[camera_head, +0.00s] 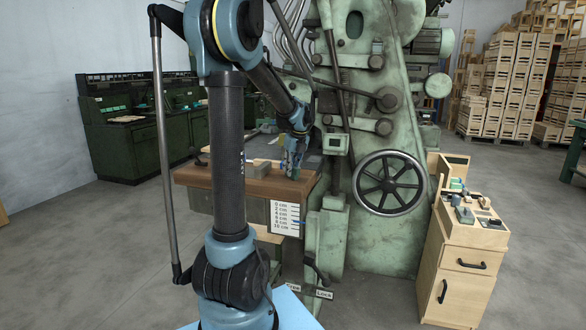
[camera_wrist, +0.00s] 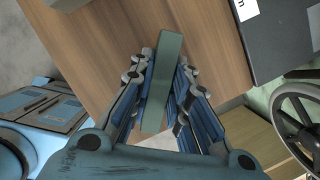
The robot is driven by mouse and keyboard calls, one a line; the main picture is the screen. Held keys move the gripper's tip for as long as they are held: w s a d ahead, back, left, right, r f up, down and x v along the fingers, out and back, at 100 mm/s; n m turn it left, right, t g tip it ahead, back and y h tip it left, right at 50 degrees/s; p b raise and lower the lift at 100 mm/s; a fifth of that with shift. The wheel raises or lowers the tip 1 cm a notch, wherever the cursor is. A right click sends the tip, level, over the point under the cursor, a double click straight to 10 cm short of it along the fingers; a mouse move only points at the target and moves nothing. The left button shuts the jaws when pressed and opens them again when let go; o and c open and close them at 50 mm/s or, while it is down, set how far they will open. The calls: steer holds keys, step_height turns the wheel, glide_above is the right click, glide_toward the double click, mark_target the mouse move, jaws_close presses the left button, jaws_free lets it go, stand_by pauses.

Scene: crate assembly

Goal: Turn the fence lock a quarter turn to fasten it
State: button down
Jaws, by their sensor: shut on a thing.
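My gripper (camera_head: 293,168) is low over the machine's brown wooden table (camera_head: 218,176). In the wrist view its fingers (camera_wrist: 157,95) are closed on both sides of a flat green bar (camera_wrist: 166,62), which lies pointing away over the wood. I cannot tell for certain whether this bar is the fence lock. In the head view the gripper hides most of it. Lower on the machine a dark lever (camera_head: 316,268) stands above small signs, one reading "LOCK" (camera_head: 323,294).
A grey block (camera_head: 259,167) sits on the table left of my gripper. The green machine column with a handwheel (camera_head: 390,183) stands close on the right. A wooden cabinet (camera_head: 462,262) stands farther right.

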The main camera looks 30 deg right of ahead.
steer(key=m+h, duration=0.1)
steer(key=m, duration=0.5)
steer(key=shift+h, duration=0.4)
steer(key=c, duration=1.3)
jaws_free()
steer(key=shift+r, duration=4.5)
